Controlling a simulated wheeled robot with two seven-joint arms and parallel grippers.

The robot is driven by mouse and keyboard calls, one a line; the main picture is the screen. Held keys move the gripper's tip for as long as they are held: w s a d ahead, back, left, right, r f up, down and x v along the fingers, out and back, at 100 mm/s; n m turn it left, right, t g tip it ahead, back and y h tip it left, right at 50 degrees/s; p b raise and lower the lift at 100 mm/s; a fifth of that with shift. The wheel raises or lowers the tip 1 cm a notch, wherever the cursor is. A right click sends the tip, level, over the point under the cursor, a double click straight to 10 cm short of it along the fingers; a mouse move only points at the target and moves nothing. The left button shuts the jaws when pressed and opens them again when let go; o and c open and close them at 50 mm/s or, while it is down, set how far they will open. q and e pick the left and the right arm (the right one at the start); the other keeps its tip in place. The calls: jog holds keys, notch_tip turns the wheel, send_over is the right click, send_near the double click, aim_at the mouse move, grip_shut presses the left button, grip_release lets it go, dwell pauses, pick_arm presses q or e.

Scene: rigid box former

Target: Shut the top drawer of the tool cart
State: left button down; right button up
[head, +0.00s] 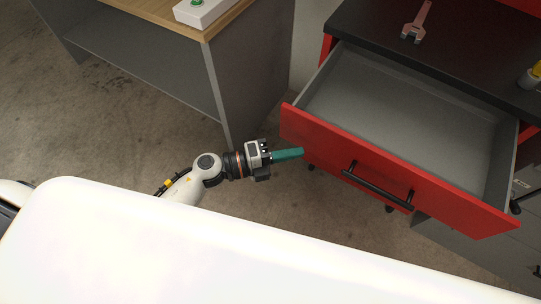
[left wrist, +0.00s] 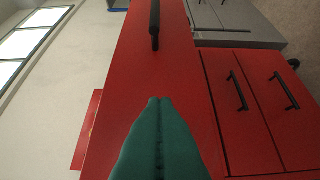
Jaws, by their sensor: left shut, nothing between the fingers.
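The tool cart has a black top (head: 440,50) and a red body. Its top drawer (head: 390,165) stands pulled well out, with a red front, a black bar handle (head: 377,186) and an empty grey inside. My left gripper (head: 300,153) has green fingers, shut and empty, close to the left end of the drawer front. In the left wrist view the fingertips (left wrist: 160,100) point at the red drawer front (left wrist: 150,70), with the handle (left wrist: 154,25) beyond them. I cannot tell whether they touch it. My right gripper is not in view.
A wood-topped grey bench (head: 250,85) stands to the left. Lower red drawers (left wrist: 255,110) look shut. Bare floor (head: 110,115) lies left of my arm.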

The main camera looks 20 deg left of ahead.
pick_arm(q)
jog(key=shift+w+d, duration=0.25)
jog(key=shift+w, duration=1.05)
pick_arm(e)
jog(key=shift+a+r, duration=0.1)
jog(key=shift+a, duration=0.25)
pick_arm(q)
jog(key=shift+w, duration=0.1)
